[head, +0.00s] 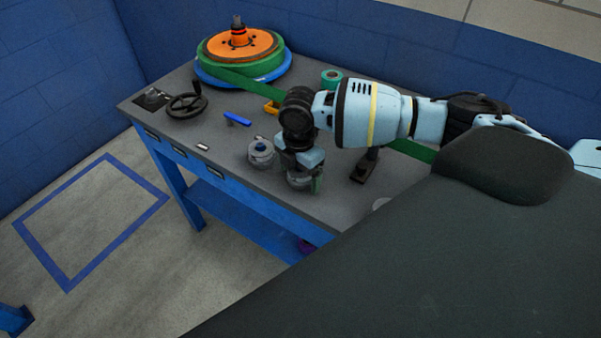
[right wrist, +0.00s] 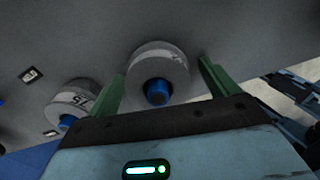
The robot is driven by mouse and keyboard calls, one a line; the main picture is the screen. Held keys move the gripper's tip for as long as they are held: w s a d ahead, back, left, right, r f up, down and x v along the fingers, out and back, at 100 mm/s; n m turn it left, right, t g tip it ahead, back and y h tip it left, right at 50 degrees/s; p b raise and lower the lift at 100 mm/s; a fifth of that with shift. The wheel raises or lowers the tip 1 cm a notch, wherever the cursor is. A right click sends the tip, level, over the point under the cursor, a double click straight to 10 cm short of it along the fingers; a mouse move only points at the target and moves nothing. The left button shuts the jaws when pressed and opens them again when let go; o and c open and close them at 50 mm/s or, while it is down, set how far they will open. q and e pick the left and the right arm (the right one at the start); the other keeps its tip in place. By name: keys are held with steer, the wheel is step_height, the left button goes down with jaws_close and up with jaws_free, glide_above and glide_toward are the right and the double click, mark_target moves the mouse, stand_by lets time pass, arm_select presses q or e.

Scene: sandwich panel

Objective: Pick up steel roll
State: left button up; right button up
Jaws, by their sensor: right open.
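Two grey steel rolls stand on the workbench. One steel roll (head: 261,150) is in the open, left of my right gripper (head: 306,184) in the head view. The other steel roll (head: 298,181) is under that gripper and partly hidden by it. In the right wrist view, this roll (right wrist: 157,62), with a blue centre, lies between the two green fingers of the open gripper (right wrist: 161,70). I cannot tell whether the fingers touch it. The first roll (right wrist: 70,101) is outside the left finger there. My left gripper is not in view.
The grey workbench (head: 160,128) also holds a black handwheel (head: 187,104), a blue-handled item (head: 237,118) and a large orange and green reel (head: 240,45) at the back. A green roll (head: 331,78) stands behind my right arm. A blue wall is behind.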

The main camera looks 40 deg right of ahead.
steer(key=c, duration=1.3)
steer(key=shift+r+p, duration=0.3)
steer(key=shift+r, duration=4.8)
